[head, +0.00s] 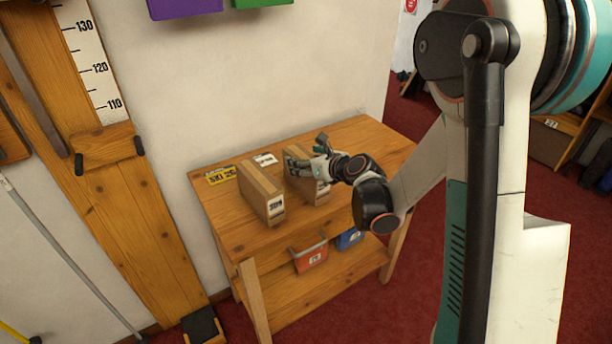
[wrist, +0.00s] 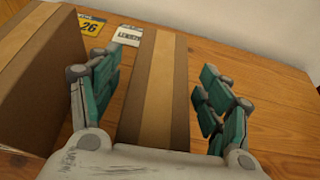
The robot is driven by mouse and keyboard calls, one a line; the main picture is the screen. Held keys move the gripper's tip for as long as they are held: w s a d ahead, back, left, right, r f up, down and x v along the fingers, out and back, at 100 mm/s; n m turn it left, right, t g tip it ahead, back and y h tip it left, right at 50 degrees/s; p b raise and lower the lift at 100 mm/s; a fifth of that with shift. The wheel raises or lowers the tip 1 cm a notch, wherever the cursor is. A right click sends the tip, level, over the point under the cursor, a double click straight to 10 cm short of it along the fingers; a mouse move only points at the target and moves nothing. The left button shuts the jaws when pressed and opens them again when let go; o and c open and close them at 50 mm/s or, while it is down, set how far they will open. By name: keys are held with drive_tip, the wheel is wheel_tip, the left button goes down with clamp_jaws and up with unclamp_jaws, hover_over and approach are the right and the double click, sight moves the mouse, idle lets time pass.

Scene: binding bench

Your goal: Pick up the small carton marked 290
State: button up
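Two brown cartons stand on a wooden bench. The left carton (head: 262,194) has a white label on its front end, too small to read. The right carton (head: 305,186) is partly hidden behind my gripper (head: 310,160), and its label cannot be read. In the wrist view, the right carton (wrist: 158,95) lies between the open fingers of my gripper (wrist: 160,100), with a gap on its right side. The left carton (wrist: 35,80) is outside the left finger. I cannot tell which carton is marked 290.
A yellow label (head: 221,175) and a white label (head: 265,159) lie on the bench (head: 350,140) behind the cartons. The bench is clear to the right. Below, an orange bin (head: 311,257) and a blue bin (head: 349,238) sit under the top.

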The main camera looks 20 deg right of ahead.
drive_tip(key=c, duration=1.5)
drive_tip(key=shift+r, duration=0.1)
